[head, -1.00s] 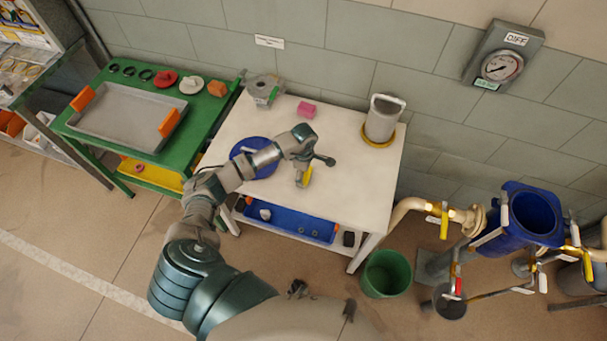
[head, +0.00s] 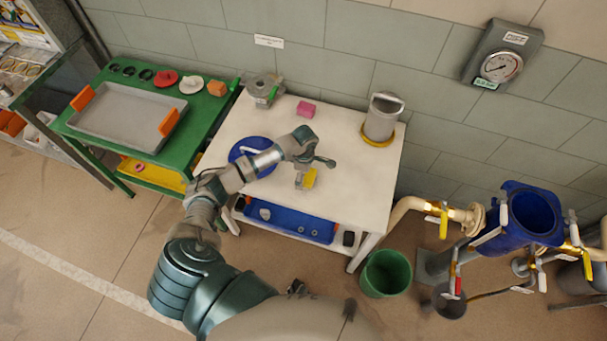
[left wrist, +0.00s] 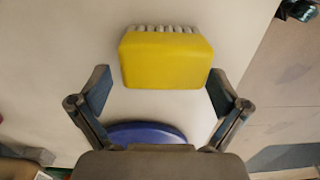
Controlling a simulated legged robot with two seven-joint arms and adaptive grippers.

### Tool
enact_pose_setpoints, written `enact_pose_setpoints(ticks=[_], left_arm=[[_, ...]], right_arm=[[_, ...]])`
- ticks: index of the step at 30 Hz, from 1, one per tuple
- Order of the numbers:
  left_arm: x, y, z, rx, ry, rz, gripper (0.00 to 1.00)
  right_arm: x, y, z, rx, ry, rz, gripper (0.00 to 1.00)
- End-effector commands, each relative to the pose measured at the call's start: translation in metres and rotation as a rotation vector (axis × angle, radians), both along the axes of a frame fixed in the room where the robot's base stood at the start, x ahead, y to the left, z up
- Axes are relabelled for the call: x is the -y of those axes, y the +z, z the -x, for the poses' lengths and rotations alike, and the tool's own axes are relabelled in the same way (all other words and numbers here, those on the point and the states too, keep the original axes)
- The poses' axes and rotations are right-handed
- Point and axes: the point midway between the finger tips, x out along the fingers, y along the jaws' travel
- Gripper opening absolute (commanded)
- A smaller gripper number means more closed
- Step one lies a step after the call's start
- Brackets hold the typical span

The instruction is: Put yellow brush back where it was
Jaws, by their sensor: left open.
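The yellow brush (head: 311,178) is a small block near the middle of the white table (head: 345,160), just at my left gripper (head: 304,183). In the left wrist view the brush (left wrist: 166,60) shows a yellow face with a row of pale bristles along its far edge. My left gripper (left wrist: 160,88) is open. Its two fingers stand at either side of the brush's near end, with gaps visible on both sides. Most of the brush lies beyond the fingertips. Whether it touches the tabletop is hard to tell.
A blue round plate (head: 238,150) lies partly under my left arm. A blue bin (head: 290,220) sits below the tabletop.

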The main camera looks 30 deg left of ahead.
Motion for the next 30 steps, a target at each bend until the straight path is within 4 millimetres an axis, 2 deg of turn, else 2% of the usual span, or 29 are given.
enact_pose_setpoints(ticks=[7,15,21,30], left_arm=[[0.001,0.053,-0.003,0.007,-0.003,-0.002,0.99],[-0.001,0.104,-0.003,0.005,-0.002,0.002,0.99],[-0.001,0.119,-0.003,0.002,-0.001,0.003,0.99],[0.001,0.12,-0.003,0.001,-0.002,0.001,0.99]], right_arm=[[0.0,-0.004,0.011,-0.02,-0.001,0.002,0.4],[0.016,-0.005,0.01,-0.019,0.006,0.022,0.4],[0.014,-0.002,0.004,-0.007,0.005,0.018,0.4],[0.003,-0.002,0.002,-0.004,0.001,0.004,0.4]])
